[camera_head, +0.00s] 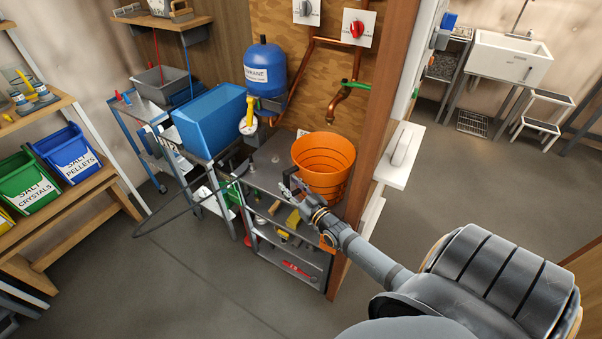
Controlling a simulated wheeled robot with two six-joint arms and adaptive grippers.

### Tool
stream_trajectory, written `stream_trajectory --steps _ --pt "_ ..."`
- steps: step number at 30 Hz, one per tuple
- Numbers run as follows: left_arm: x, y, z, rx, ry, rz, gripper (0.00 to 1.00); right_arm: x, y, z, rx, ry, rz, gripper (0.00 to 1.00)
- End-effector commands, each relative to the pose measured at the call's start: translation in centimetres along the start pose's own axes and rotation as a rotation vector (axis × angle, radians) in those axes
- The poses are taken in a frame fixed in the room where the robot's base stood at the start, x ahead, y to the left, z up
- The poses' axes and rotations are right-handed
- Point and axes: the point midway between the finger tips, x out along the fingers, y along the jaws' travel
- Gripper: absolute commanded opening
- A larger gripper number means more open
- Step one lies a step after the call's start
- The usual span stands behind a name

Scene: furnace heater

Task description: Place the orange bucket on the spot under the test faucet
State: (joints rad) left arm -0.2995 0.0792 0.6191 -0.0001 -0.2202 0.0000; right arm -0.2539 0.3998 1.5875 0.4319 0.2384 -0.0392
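The orange bucket (323,172) stands upright on the grey top of a metal workbench (268,178), against the wooden post. The test faucet (335,108) is a copper spout with a green handle on the wooden wall, above and slightly behind the bucket. The spot under it is not clearly visible; the bucket may hide part of it. My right gripper (291,186) is at the bucket's lower left front side, with its fingers apart. I see nothing between them. I cannot tell if it touches the bucket. My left gripper is not in view.
A blue tank (265,68) and copper pipes (305,60) are left of the faucet. A blue bin (210,120) stands on a cart at left. A white ledge (399,155) and the wooden post (385,110) stand close right of the bucket. Open floor (190,270) lies at front left.

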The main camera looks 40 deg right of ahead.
Motion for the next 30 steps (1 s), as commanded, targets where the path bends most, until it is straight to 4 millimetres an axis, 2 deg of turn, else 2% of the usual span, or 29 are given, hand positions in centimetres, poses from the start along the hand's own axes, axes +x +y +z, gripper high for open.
stream_trajectory --steps 1,6,12,16,26,28,30 --pt "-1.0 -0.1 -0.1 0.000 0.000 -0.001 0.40 -1.4 0.0 -0.4 -0.001 -0.005 -0.002 0.36" --pt "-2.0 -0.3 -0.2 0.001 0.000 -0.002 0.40 -5.5 0.0 -0.3 -0.002 -0.004 -0.002 0.36" --pt "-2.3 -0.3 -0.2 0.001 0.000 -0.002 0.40 -8.4 0.0 -0.1 -0.001 -0.001 -0.001 0.36" --pt "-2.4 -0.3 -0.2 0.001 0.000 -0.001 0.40 -9.0 0.0 -0.1 -0.001 0.001 0.000 0.36" --pt "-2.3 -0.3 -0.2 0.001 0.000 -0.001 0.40 -8.9 -0.1 -0.1 0.000 0.001 -0.002 0.36" --pt "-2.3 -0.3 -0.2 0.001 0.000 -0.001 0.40 -8.3 -1.1 -0.6 0.001 0.001 -0.013 0.36" --pt "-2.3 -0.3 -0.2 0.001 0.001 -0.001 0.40 -7.0 -3.3 -1.5 0.001 -0.007 -0.036 0.36"
